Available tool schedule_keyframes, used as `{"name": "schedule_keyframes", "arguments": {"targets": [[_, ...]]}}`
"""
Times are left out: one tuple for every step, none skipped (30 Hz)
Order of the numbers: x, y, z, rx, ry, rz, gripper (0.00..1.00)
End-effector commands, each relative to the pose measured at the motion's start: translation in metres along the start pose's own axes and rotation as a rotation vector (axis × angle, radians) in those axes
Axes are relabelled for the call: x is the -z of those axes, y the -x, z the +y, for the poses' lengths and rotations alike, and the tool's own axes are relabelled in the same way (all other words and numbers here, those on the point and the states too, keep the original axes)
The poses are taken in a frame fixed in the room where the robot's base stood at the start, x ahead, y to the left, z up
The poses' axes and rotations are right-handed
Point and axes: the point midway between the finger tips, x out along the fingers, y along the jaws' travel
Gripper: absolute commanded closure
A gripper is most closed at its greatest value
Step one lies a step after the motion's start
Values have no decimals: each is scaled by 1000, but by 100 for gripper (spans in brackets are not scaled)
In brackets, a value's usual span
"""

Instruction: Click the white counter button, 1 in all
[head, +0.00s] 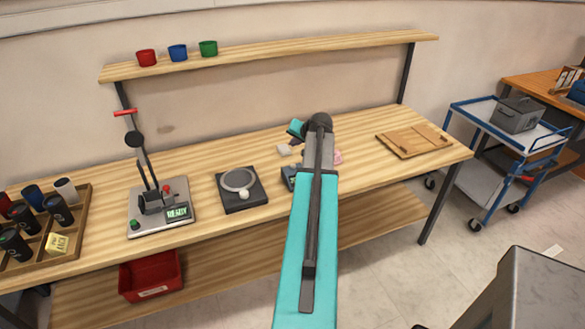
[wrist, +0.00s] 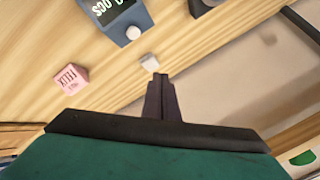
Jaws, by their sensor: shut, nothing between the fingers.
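The blue counter (wrist: 115,12) is at the top of the wrist view, its dark display upside down and cut by the frame edge. A small whitish button (wrist: 133,32) is on its edge. In the head view the counter (head: 288,177) is mostly hidden behind my arm. My gripper (wrist: 158,80) is shut and empty, pointing down over the table. In the wrist view its tips appear below and right of the button, apart from it. A small white block (wrist: 148,60) lies between the tips and the counter in that view.
A pink lettered block (wrist: 70,78) lies left in the wrist view. In the head view, a black plate with a round dish (head: 238,181) and a grey press (head: 155,205) stand left of the counter. A wooden board (head: 415,140) lies right. The shelf (head: 280,50) runs behind.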

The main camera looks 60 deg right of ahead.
Motion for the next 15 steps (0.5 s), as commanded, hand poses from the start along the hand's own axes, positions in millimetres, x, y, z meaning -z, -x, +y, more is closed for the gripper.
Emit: {"name": "schedule_keyframes", "arguments": {"targets": [[-3,-4,4,0,-1,0,100],[-4,-6,5,-1,-1,0,100],[-6,-8,7,-1,-1,0,100],[-7,-10,8,-1,-1,0,100],[-9,-12,10,-1,-1,0,100],[-11,-15,12,-1,-1,1,100],[-12,-17,13,-1,-1,1,100],[-14,-19,15,-1,-1,1,100],[-16,-22,17,-1,-2,1,100],[-17,-24,19,-1,-2,1,100],[-19,-26,20,-1,-2,0,100],[-21,-29,22,-1,-2,0,100],[-22,-31,24,-1,-2,0,100],[-24,-33,25,-1,-1,0,100],[-26,-35,27,-1,-1,0,100]]}}
